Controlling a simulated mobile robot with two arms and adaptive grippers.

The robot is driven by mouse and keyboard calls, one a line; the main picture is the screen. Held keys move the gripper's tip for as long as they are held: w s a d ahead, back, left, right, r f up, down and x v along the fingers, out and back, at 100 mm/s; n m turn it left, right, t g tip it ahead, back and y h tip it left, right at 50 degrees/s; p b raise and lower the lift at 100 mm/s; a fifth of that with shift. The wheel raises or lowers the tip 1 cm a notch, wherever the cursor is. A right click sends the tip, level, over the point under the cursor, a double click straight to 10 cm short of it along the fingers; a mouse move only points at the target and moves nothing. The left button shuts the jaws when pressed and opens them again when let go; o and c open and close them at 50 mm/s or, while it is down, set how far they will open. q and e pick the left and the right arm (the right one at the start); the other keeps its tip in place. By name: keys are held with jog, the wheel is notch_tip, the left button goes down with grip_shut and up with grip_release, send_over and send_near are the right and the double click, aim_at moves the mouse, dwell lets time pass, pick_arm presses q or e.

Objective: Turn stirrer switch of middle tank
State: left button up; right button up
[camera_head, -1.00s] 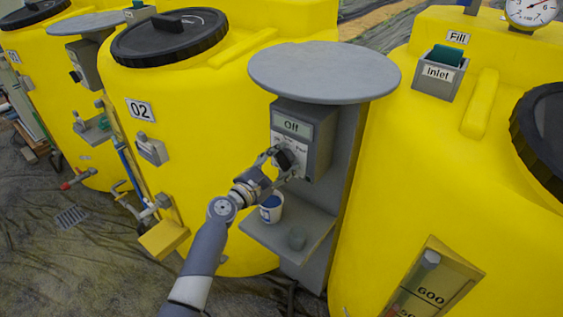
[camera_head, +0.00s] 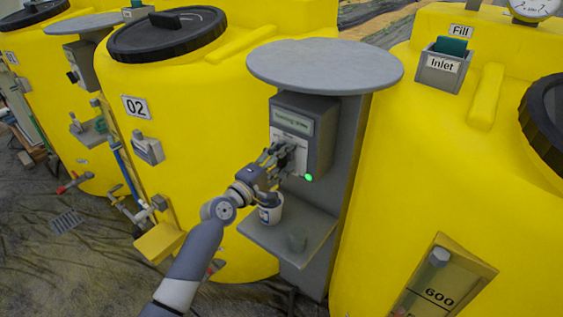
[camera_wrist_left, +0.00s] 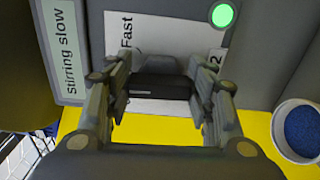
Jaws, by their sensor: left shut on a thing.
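The grey switch box (camera_head: 318,132) stands under a round grey cover beside the yellow tank labelled 02 (camera_head: 200,110). My left gripper (camera_head: 283,158) is at the front of the box, shut on the dark switch knob (camera_wrist_left: 160,90), which lies between its fingers in the left wrist view. In the head view the fingers mostly hide the knob. The display (camera_wrist_left: 60,45) reads "Stirring slow". A green light (camera_head: 308,177) glows on the box, also seen in the wrist view (camera_wrist_left: 222,15). A "Fast" mark shows on the white label. My right gripper is not in view.
The round cover (camera_head: 325,66) overhangs the box. Another yellow tank (camera_head: 400,190) stands close on the right.

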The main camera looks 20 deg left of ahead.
pick_arm(q)
jog(key=shift+m, duration=0.3)
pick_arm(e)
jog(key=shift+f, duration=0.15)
pick_arm(q)
jog(key=o, duration=1.1)
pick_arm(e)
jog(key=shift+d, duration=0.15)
pick_arm(q)
jog(key=v, duration=1.2)
